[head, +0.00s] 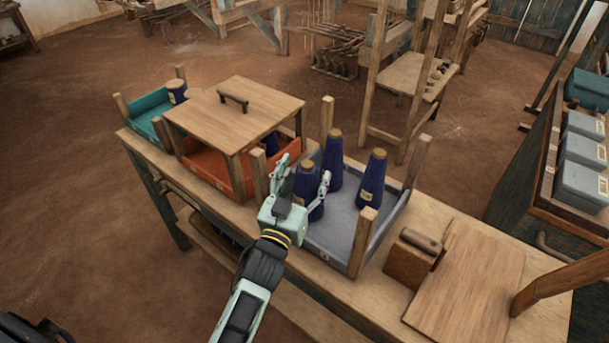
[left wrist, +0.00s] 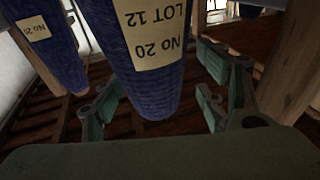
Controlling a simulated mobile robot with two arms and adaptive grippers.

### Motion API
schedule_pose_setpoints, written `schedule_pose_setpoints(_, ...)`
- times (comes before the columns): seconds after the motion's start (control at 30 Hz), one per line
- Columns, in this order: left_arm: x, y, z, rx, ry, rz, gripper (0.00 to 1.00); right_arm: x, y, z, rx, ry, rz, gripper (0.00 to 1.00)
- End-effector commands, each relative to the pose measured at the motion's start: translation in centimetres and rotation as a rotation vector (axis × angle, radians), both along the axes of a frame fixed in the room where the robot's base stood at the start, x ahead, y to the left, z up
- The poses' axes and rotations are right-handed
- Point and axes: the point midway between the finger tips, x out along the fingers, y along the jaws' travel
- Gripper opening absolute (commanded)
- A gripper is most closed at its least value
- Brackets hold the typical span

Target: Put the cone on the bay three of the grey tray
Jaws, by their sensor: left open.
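The grey tray (head: 337,243) sits on a wooden bench and has wooden posts at its corners. Three dark blue yarn cones with tan tops stand upright in it: a near cone (head: 307,194), a back cone (head: 332,160) and a right cone (head: 372,180). My left gripper (head: 305,177) is open, with its fingers on either side of the near cone. In the left wrist view this cone (left wrist: 145,40), labelled "No 20 LOT 12", hangs between the spread fingers (left wrist: 152,118); contact is unclear. Bay marks are not readable. My right gripper is out of view.
An orange tray (head: 208,176) under a wooden lid (head: 235,105) partly hides another cone. A teal tray (head: 143,110) stands farther left with a cone in it. A wooden block (head: 410,262) and a board (head: 465,285) lie right of the grey tray.

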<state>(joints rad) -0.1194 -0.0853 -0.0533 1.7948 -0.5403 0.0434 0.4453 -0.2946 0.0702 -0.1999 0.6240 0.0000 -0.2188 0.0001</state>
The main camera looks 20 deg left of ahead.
Motion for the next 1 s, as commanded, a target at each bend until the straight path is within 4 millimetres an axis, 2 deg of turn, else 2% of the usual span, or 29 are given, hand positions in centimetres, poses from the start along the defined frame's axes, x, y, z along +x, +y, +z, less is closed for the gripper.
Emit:
schedule_pose_setpoints(0.17, -0.2, 0.0, 0.0, 0.0, -0.001, 0.0, 0.67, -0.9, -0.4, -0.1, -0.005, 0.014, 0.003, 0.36)
schedule_pose_setpoints(0.27, -0.9, 0.0, -0.2, 0.001, 0.0, 0.0, 0.67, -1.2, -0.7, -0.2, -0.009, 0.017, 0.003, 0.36)
schedule_pose_setpoints(0.7, -9.0, 0.5, -1.5, -0.001, 0.002, 0.0, 0.67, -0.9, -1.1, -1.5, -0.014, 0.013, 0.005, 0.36)
schedule_pose_setpoints(0.83, -10.7, 0.6, -1.7, 0.0, 0.001, 0.0, 0.67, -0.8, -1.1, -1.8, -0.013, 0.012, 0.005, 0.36)
schedule_pose_setpoints(1.0, -11.7, 0.6, -1.7, 0.0, -0.002, 0.0, 0.67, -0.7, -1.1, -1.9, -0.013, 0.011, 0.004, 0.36)
